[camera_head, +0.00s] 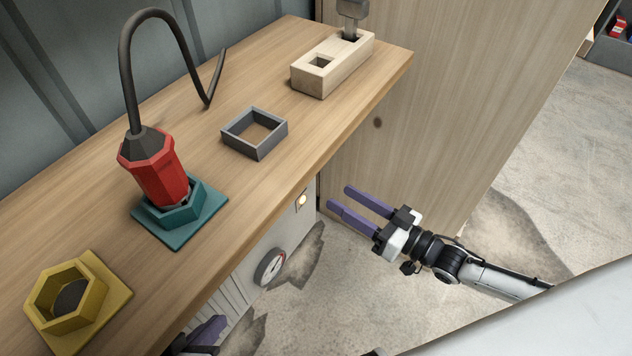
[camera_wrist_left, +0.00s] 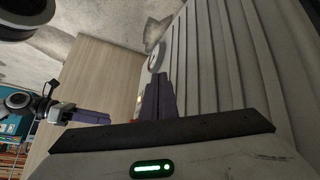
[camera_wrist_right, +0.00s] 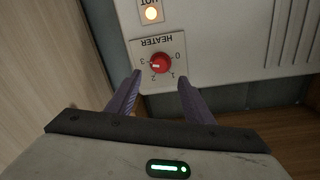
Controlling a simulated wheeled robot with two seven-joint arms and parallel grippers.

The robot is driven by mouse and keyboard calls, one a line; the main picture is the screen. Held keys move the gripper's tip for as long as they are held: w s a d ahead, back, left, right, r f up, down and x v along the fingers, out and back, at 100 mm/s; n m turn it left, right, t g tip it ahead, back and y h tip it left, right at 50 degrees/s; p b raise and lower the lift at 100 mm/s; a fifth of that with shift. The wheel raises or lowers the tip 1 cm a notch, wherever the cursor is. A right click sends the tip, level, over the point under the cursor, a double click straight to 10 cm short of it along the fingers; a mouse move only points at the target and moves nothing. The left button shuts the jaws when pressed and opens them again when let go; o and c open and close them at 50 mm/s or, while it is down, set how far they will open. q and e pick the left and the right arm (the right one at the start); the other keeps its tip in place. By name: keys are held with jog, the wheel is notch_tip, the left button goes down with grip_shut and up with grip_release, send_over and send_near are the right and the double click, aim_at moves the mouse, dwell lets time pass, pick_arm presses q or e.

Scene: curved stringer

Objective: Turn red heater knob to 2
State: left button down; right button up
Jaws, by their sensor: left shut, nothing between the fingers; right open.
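The red heater knob (camera_wrist_right: 160,63) shows in the right wrist view on a pale panel, under upside-down HEATER lettering with marks 0 to 3 around it. Its white line appears to point left, towards the 3. My right gripper (camera_wrist_right: 158,85) is open, with its two purple fingers apart, one on each side below the knob and nothing between them. In the head view my right gripper (camera_head: 347,209) is to the right of the bench front; the knob is not visible there. My left gripper (camera_head: 207,332) is at the bottom edge, shut and empty; it also shows in the left wrist view (camera_wrist_left: 158,90).
A lit lamp (camera_wrist_right: 151,13) sits beside the knob. A round gauge (camera_head: 270,267) projects from the bench front. The wooden bench (camera_head: 215,75) carries a red tool (camera_head: 160,180) in a teal holder, a yellow holder (camera_head: 110,285), a grey frame (camera_head: 270,146) and a wooden block (camera_head: 345,70).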

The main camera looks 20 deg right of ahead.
jog(key=b+x, duration=0.2)
jog(key=x, duration=0.7)
jog(key=shift+c, duration=0.6)
jog(key=c, duration=0.9)
pick_arm(q)
jog(key=shift+w+d+r+t+h, duration=0.15)
jog(key=shift+w+d+r+h, duration=0.1)
jog(key=shift+d+r, duration=0.15)
jog(key=shift+w+d+r+t+h, duration=0.15)
jog(key=shift+d+r+h, duration=0.15)
jog(key=shift+d, duration=0.15)
